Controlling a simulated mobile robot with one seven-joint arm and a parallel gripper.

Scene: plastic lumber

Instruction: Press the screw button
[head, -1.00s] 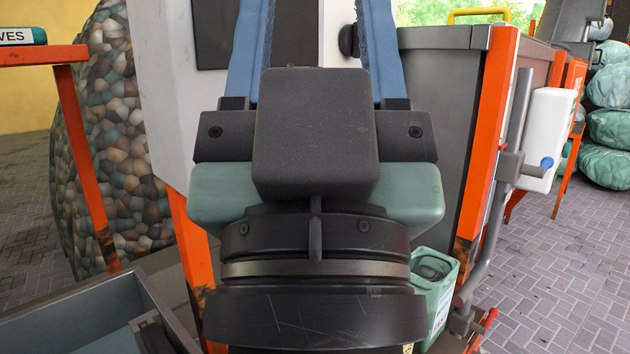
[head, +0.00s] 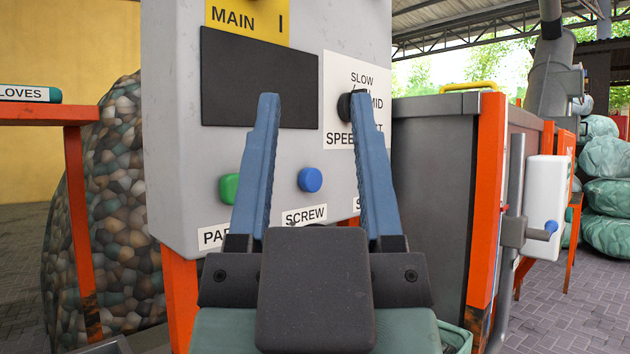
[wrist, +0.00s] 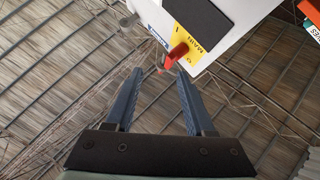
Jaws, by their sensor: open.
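The blue round screw button (head: 310,179) is on the front of a light grey control box (head: 177,120), just above a label reading "SCREW" (head: 304,215). In the head view it shows between the two blue fingers of my gripper (head: 313,98), in their lower part. The fingers are spread open and empty, pointing up in front of the panel. I cannot tell how far they are from it. In the wrist view my gripper (wrist: 160,72) is also open, with the box top and a red switch (wrist: 178,53) beyond the fingertips.
A green button (head: 229,188) is left of the blue one, and a black knob (head: 344,107) sits by the speed label (head: 357,78), close to the right finger. A dark screen (head: 258,78) is above. A grey bin with orange posts (head: 487,190) stands to the right.

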